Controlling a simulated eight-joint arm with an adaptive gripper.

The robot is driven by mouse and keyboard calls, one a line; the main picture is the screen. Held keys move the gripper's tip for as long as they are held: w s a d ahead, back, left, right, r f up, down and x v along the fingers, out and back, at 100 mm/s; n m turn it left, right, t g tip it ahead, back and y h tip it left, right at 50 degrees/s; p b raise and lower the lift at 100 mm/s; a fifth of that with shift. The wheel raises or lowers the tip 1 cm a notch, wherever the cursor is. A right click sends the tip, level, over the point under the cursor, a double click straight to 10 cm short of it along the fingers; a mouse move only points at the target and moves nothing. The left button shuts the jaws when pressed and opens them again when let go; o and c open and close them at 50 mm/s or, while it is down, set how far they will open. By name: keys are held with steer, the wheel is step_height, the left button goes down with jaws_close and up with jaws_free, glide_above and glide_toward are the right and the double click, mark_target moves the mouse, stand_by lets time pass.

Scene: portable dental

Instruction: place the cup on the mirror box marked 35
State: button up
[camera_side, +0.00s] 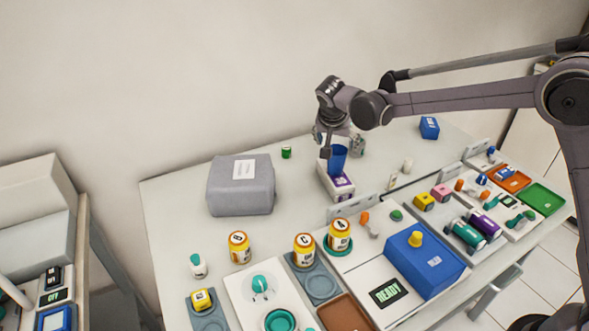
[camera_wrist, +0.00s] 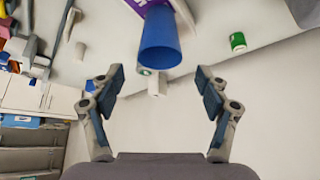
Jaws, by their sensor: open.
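A blue cup (camera_side: 338,160) stands on a white box with a purple label (camera_side: 339,189) near the back of the table. In the wrist view the cup (camera_wrist: 161,42) is ahead of my fingertips, centred between them, and the box (camera_wrist: 183,10) shows behind it. I cannot read the box's mark in either view. My gripper (camera_side: 337,139) is over the cup.
A grey case (camera_side: 241,190) stands to the left and a small green can (camera_side: 286,152) behind. A metal container (camera_side: 357,146) is close to the gripper. Orange lettered jars (camera_side: 304,249) and a blue box (camera_side: 427,266) fill the front.

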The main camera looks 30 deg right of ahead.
steer(key=s+r+n+y, duration=0.1)
steer(key=s+r+n, duration=0.2)
steer(key=s+r, duration=0.65)
steer(key=s+d+f+n+t+y, duration=0.1)
steer(key=s+f+n+y, duration=0.1)
steer(key=s, duration=0.9)
steer(key=s+d+f+n+t+y, duration=0.1)
steer(key=s+d+f+n, duration=0.1)
steer(key=s, duration=0.8)
steer(key=shift+s+f+n+t+y, duration=0.35)
steer(key=shift+f+n, duration=0.55)
steer(key=shift+n, duration=0.3)
